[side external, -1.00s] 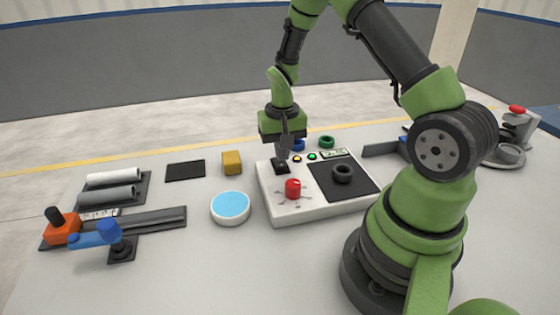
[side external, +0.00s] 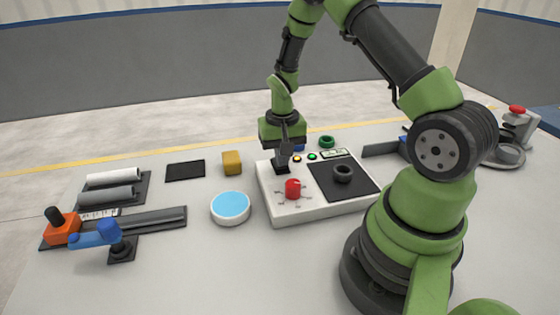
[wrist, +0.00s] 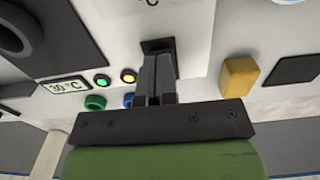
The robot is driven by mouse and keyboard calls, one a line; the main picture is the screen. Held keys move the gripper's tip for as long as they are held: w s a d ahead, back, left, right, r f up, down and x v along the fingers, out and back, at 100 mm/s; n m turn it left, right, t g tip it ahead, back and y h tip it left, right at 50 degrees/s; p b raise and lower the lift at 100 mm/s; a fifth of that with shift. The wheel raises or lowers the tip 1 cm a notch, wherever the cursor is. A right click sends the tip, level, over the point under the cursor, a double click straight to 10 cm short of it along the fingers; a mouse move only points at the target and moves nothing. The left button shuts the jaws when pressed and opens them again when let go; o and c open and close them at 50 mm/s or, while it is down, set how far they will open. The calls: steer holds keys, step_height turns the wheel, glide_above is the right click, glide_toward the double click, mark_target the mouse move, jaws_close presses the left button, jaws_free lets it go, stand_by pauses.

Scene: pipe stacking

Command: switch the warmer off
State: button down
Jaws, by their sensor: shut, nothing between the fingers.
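The warmer (side external: 322,207) is a white box with a dark plate on top, a red knob (side external: 292,188) with marks around it, and a display (wrist: 67,86) reading 30 °C. A green light (wrist: 102,80) and an amber light (wrist: 128,76) glow beside the display. A small black square switch (side external: 281,168) sits at the box's back left corner; in the wrist view its black edge (wrist: 158,44) shows just past my fingertips. My gripper (side external: 283,161) is shut and empty, pointing down at this switch. My fingers hide part of it, so I cannot tell whether they touch it.
A dark ring (side external: 342,173) lies on the warmer's plate. A green ring (side external: 327,141) and a partly hidden blue one (side external: 299,147) stand behind. A yellow block (side external: 232,162), a blue-topped disc (side external: 230,207) and a pipe rack (side external: 140,192) are to the left.

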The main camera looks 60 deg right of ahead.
steer(key=shift+f, duration=0.3)
steer(key=shift+r, duration=3.5)
